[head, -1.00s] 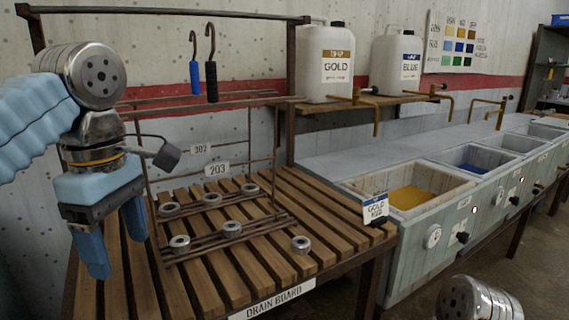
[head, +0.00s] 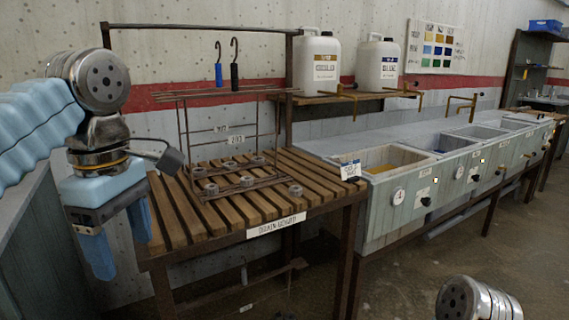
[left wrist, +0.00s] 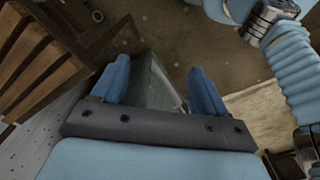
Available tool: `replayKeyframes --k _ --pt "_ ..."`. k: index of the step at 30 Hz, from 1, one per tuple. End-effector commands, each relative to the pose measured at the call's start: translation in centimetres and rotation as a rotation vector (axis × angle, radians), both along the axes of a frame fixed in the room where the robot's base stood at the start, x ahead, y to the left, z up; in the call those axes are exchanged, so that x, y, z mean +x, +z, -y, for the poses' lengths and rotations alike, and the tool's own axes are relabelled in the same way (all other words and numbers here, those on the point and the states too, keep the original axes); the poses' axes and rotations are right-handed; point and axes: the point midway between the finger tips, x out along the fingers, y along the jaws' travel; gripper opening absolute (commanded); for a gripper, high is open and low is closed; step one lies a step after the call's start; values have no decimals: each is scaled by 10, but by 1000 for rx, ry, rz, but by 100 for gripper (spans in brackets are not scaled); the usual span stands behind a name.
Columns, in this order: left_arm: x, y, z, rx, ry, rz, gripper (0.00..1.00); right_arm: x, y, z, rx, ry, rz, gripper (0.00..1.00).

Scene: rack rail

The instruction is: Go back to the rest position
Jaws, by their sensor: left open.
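My left gripper (head: 120,238) hangs fingers down at the left of the head view, left of the drain board (head: 277,227). It is open, with nothing between its blue fingers; the left wrist view also shows the fingers apart (left wrist: 160,88). My right gripper is outside the frames; only a metal joint of my right arm shows at the bottom right of the head view. A brown wire rack (head: 180,130) stands upright on the drain board, with several metal rings, one being this front ring (head: 295,190), around its foot.
A row of tanks (head: 397,187) runs right. A grey-green cabinet (head: 40,250) stands at left. Open floor lies at front right.

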Motion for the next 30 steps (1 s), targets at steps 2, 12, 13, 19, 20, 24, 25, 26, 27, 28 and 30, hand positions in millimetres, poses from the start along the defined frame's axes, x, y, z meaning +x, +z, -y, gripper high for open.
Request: replayKeyframes --k 2,12,13,19,20,24,25,26,27,28,30 --pt "9 -10 3 -6 -24 -6 73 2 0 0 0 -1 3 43" --pt "55 -65 22 -52 -178 -6 73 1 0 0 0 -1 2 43" --pt "60 -72 24 -59 -197 -5 73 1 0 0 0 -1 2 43" --pt "98 -141 45 -119 -359 0 73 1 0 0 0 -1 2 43" --pt "104 -156 49 -133 -390 2 73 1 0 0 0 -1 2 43" --pt "128 -246 73 -213 -562 20 73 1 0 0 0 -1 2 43" --pt "130 -269 79 -234 -601 27 73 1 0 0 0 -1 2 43" --pt "132 -291 84 -252 -641 37 73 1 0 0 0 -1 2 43" --pt "132 -321 91 -278 -690 52 73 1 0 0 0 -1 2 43" --pt "131 -344 96 -296 -727 64 73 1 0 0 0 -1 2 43" --pt "123 -396 106 -334 -807 95 73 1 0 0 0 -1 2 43"
